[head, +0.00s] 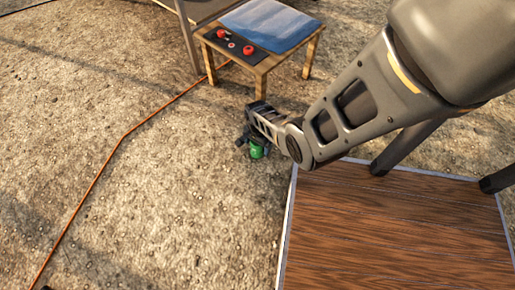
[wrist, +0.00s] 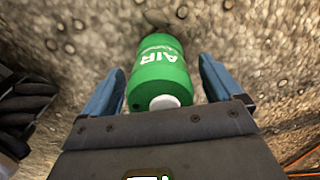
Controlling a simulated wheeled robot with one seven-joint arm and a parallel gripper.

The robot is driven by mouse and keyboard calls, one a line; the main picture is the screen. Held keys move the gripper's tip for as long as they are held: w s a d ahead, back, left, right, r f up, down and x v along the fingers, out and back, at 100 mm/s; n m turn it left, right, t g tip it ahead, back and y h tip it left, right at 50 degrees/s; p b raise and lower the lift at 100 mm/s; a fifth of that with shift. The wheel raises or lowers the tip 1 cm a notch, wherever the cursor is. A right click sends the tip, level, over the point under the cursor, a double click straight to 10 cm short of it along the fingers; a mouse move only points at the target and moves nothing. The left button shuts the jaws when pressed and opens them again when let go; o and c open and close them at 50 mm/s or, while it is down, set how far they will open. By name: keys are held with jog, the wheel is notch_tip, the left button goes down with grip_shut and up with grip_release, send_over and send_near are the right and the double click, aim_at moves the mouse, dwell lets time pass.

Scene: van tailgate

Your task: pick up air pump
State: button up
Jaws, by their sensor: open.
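The air pump (wrist: 158,72) is a green cylinder with white "AIR" lettering and a pale round piece at its near end. In the head view the green pump (head: 257,152) shows on the ground below the end of my arm, partly hidden by my gripper (head: 249,147).
A small wooden table (head: 262,62) with a blue cloth (head: 270,22) and red-knobbed items stands just behind. A brown wooden-topped surface (head: 390,230) is at lower right. An orange cord (head: 123,137) runs along the gravel at left.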

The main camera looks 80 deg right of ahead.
jog(key=c, duration=1.3)
jog(key=shift+r+p, duration=0.45)
jog(key=shift+p, duration=0.1)
notch_tip(320, 180, up, 4)
jog(key=p, duration=0.2)
jog(key=shift+f+p, duration=0.2)
jog(key=shift+p, duration=0.2)
jog(key=s+d+r+p, duration=0.1)
jog(key=s+d+r, duration=0.1)
jog(key=s+d+r+p, duration=0.1)
jog(key=s+d+r, duration=0.1)
jog(key=s+d, duration=0.1)
jog(key=s+d+r+p, duration=0.2)
jog(key=s, duration=0.1)
jog(key=shift+s+d+r, duration=0.2)
jog(key=shift+d+r, duration=0.15)
notch_tip(320, 180, up, 26)
jog(key=p, duration=2.4)
jog(key=shift+s+d+f, duration=0.1)
jog(key=shift+s, duration=0.05)
jog(key=shift+c, duration=0.2)
jog(key=shift+f, duration=0.1)
